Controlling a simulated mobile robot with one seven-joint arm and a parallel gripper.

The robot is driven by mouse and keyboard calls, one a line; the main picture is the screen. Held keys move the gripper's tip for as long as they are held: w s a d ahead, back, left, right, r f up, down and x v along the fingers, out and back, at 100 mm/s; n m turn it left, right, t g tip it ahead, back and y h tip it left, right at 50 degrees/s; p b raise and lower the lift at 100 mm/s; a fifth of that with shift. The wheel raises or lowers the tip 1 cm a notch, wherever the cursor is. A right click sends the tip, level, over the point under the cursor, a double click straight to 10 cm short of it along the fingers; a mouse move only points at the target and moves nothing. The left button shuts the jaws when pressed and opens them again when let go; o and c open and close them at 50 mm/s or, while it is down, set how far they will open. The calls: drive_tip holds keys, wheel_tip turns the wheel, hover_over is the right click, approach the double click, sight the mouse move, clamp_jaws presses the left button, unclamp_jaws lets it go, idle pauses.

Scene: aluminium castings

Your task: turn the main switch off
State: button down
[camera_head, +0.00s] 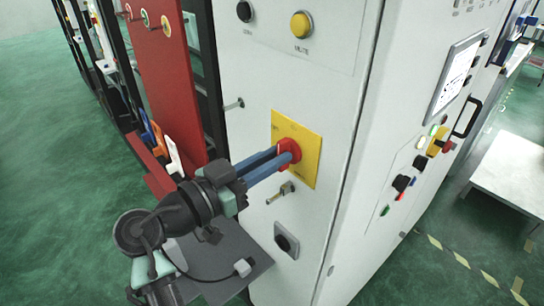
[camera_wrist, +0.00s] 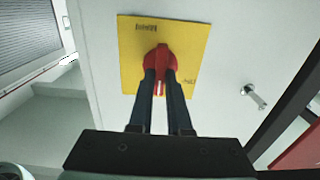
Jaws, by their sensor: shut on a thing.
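The main switch is a red rotary knob (camera_head: 288,150) on a yellow plate (camera_head: 308,146) fixed to the white cabinet front. In the wrist view the red knob (camera_wrist: 159,60) sits in the middle of the yellow plate (camera_wrist: 196,42), with its grip bar between the finger ends. My gripper (camera_head: 286,158) reaches the knob from the left, and its two blue-grey fingers are shut on it. In the wrist view my gripper (camera_wrist: 160,82) comes from below, one finger on each side of the bar. The plate's lettering is too small to read, and the fingers partly hide the knob.
A key or small handle (camera_head: 280,193) juts out below the plate, close under my fingers. A dark round knob (camera_head: 286,242) is lower on the cabinet (camera_head: 262,95). A yellow MUTE button (camera_head: 301,24) is above. A red panel (camera_head: 165,75) stands to the left.

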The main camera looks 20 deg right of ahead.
idle(0.4)
drive_tip(key=n+b, duration=0.1)
drive_tip(key=n, duration=0.2)
drive_tip(key=shift+w, duration=0.1)
drive_tip(key=n, duration=0.2)
drive_tip(key=shift+n, duration=0.4)
drive_tip(key=n+p, duration=0.1)
drive_tip(key=n, duration=0.5)
drive_tip(key=shift+w+a, duration=0.1)
drive_tip(key=shift+w, duration=0.05)
drive_tip(key=shift+f, duration=0.1)
drive_tip(key=c, duration=0.9)
unclamp_jaws()
drive_tip(key=shift+o, duration=0.2)
